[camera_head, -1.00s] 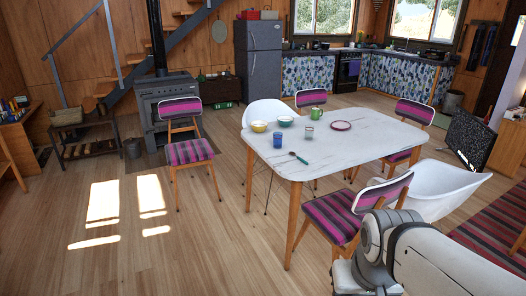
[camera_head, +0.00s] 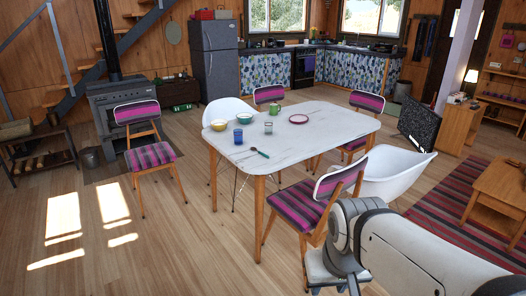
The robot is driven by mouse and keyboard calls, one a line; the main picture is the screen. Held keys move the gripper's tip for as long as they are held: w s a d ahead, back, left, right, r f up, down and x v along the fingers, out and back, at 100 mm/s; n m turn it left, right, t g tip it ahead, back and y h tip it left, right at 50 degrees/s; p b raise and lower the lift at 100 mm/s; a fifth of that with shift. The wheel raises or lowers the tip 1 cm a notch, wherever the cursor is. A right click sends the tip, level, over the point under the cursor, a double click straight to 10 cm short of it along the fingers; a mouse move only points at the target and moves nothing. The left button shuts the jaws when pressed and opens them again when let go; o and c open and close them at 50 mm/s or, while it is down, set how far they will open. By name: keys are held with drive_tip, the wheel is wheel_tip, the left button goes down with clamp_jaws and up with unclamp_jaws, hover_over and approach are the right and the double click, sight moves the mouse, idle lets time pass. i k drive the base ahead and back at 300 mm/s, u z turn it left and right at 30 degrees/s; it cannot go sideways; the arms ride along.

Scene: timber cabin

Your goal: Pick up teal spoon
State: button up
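The teal spoon (camera_head: 260,153) lies on the white table (camera_head: 296,142), near its front left part. A blue cup (camera_head: 238,136) stands just left of and behind the spoon. My arm shows at the lower right, in front of the table and apart from it. My gripper (camera_head: 334,288) shows only in part at the bottom edge, below the arm and far from the spoon. Its fingertips are cut off or too small to judge.
On the table also stand a yellow bowl (camera_head: 218,125), a teal bowl (camera_head: 246,119), a glass (camera_head: 268,128), a green mug (camera_head: 274,108) and a pink plate (camera_head: 299,119). A striped chair (camera_head: 305,205) and a white tub chair (camera_head: 395,178) stand near my arm.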

sight(252, 149)
drive_tip(key=k, duration=0.7)
drive_tip(key=u, duration=0.25)
drive_tip(key=i, duration=3.2)
drive_tip(key=z, duration=0.4)
